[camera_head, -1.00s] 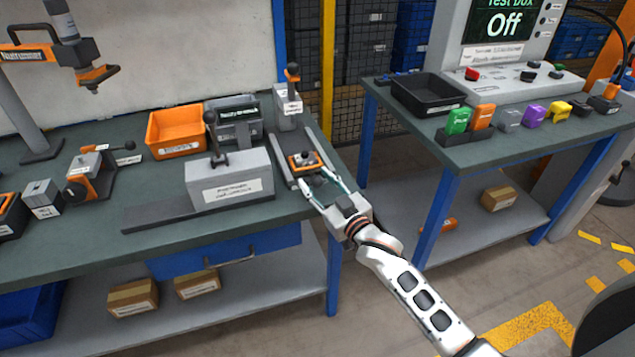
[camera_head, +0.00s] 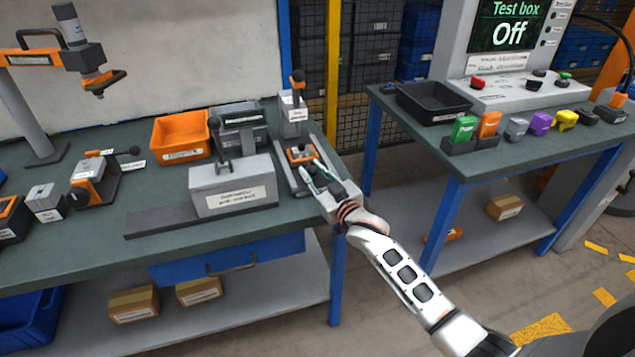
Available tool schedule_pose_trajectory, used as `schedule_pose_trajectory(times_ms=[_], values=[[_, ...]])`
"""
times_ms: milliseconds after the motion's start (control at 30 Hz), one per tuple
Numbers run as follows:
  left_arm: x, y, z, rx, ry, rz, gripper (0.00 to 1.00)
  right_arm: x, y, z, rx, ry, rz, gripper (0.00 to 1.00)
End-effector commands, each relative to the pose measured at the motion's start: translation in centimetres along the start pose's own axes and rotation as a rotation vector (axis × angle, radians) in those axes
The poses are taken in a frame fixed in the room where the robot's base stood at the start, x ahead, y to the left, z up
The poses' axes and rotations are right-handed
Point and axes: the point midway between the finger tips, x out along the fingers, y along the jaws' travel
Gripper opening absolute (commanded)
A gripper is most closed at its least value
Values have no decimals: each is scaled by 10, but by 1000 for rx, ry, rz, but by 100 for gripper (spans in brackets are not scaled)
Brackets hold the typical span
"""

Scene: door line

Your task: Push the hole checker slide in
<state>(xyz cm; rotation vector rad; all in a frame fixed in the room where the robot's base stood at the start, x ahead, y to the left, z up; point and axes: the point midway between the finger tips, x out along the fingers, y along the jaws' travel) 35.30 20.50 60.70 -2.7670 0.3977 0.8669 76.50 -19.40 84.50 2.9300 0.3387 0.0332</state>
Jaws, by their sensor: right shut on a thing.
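The hole checker stands at the right end of the left bench. It has a grey rail base (camera_head: 325,154) and a grey upright block (camera_head: 292,117) with an orange-and-black lever on top. The orange slide (camera_head: 292,158) with a dark knob (camera_head: 299,150) sits on the rail, a short way in front of the upright block. My right gripper (camera_head: 310,167) reaches in from the front right and is shut at the slide's near side. Its fingertips partly hide the slide, so the exact contact is hard to see. My left gripper is out of view.
A grey labelled block fixture (camera_head: 232,187) stands just left of the rail. An orange bin (camera_head: 181,134) and a grey device (camera_head: 238,120) are behind it. A second bench (camera_head: 500,155) with a black tray stands to the right, across a gap.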

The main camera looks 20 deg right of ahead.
Motion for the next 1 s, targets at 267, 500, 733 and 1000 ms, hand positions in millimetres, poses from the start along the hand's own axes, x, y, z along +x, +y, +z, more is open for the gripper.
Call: schedule_pose_trajectory(times_ms=[267,500,733,1000], values=[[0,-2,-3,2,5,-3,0,5,0,1,0,-2,-1,0],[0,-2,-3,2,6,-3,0,5,1,1,0,-2,-1,39],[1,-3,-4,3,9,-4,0,5,1,0,0,-1,0,39],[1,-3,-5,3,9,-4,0,-15,1,2,0,-1,0,39]])
